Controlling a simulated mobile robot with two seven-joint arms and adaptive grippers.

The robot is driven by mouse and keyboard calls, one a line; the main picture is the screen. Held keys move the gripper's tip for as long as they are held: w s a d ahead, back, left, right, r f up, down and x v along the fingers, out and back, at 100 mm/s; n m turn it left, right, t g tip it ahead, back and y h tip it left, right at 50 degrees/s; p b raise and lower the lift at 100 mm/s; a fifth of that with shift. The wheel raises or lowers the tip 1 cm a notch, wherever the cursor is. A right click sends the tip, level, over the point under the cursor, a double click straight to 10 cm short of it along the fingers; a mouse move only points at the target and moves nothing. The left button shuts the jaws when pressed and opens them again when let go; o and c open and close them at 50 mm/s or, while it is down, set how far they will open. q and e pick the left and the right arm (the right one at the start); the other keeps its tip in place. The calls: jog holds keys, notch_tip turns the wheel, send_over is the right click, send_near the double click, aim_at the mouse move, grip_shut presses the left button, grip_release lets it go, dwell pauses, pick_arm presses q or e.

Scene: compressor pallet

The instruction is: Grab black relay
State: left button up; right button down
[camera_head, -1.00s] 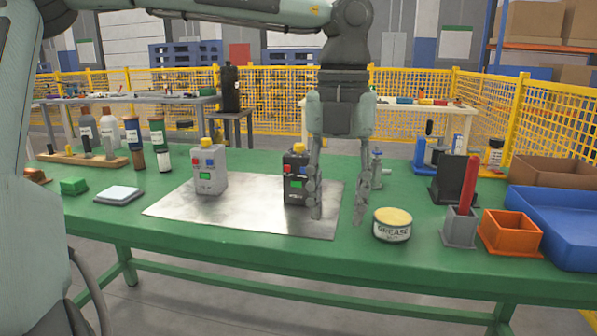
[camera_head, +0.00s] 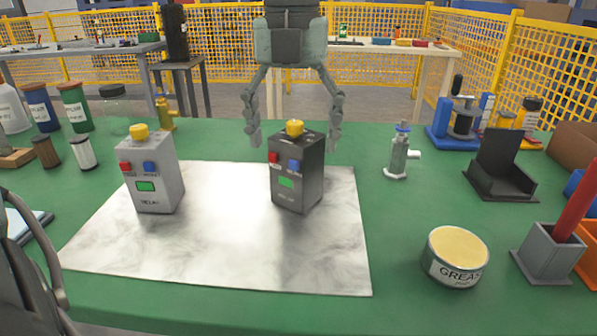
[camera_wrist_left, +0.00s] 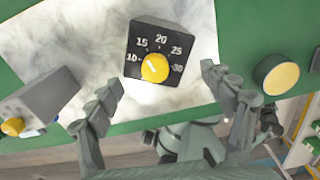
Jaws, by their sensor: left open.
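The black relay (camera_head: 297,185) stands upright on the pale metal sheet (camera_head: 230,265). It has a yellow knob on top, a red and a blue button and a green display. In the left wrist view the black relay (camera_wrist_left: 143,72) shows its dial top. My left gripper (camera_head: 294,143) is open and empty, fingers pointing down. In the head view its fingers appear on either side of the relay's top, with gaps; exact depth is unclear. The gripper (camera_wrist_left: 161,82) also shows its spread fingers in the wrist view.
A similar grey relay (camera_head: 152,180) stands left on the sheet. A grease tin (camera_head: 455,257), a small valve-like fitting (camera_head: 398,155) and a black holder (camera_head: 502,165) stand to the right. Bottles and jars crowd the far left of the green table (camera_head: 220,310). The sheet between the relays is clear.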

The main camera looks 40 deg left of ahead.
aim_at(299, 179)
pick_arm(q)
jog(key=f, duration=0.6)
jog(key=shift+w+d+f, duration=0.25)
jog(key=shift+d+f, duration=0.1)
jog(key=shift+f, duration=0.35)
pick_arm(e)
jog(key=shift+s+d+f, duration=0.1)
jog(key=shift+d+f, duration=0.15)
jog(key=shift+f, duration=0.1)
